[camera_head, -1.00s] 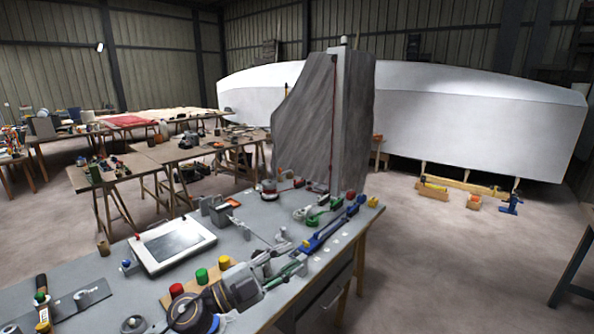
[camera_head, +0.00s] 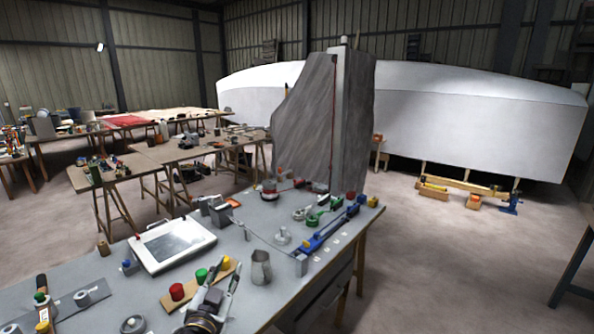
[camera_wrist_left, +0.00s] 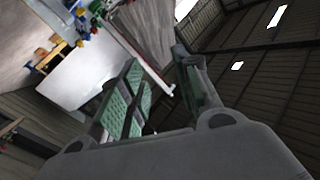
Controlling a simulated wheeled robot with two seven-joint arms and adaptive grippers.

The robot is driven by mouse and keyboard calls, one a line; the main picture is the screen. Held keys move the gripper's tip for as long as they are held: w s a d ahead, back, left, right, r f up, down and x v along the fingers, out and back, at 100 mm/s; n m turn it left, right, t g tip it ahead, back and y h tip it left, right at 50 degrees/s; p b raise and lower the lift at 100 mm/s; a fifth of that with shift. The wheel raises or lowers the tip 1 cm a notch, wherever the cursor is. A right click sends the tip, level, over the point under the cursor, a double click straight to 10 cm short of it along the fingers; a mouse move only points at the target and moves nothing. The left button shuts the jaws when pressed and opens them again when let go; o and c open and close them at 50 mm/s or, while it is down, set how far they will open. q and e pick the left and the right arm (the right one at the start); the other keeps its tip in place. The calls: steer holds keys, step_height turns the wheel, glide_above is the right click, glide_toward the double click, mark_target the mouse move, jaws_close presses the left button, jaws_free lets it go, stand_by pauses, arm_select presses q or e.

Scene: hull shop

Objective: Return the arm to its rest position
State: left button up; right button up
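My left gripper (camera_head: 227,272) is at the front edge of the head view, low over the near workbench (camera_head: 120,300). Its two fingers point up and away and stand apart. In the left wrist view my left gripper (camera_wrist_left: 160,85) also shows its green-padded fingers spread, with no object clearly held between them. A grey metal jug (camera_head: 261,267) stands upright on the bench just right of the fingers; I see no contact. My right gripper is in neither view.
Near the gripper lie a wooden strip with red, green and yellow knobs (camera_head: 199,284) and a white framed panel (camera_head: 172,245). A grey sail-like sheet on a post (camera_head: 305,125) rises behind the bench. Open floor (camera_head: 440,270) lies to the right.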

arm_select(q)
steer(key=s+a+f+n+g+y, duration=0.3)
steer(key=s+a+f+g, duration=0.1)
steer(key=f, duration=0.5)
steer(key=s+f+g+h, duration=0.1)
steer(key=s+f+g, duration=0.5)
steer(key=s, duration=0.4)
steer(key=s+f+g+h, duration=0.1)
steer(key=s+f+g, duration=0.4)
steer(key=s+f, duration=0.6)
steer(key=f, duration=1.3)
steer(key=s+f, duration=0.2)
steer(key=f, duration=1.4)
steer(key=s+a+f+g, duration=0.1)
steer(key=s+a+f, duration=0.2)
steer(key=s+f, duration=0.7)
steer(key=s+a+f+g, duration=0.1)
steer(key=s+a+f, duration=0.2)
steer(key=s+f, duration=0.7)
steer(key=shift+s+f+y, duration=0.2)
steer(key=shift+s+y, duration=0.2)
steer(key=shift+s, duration=0.45)
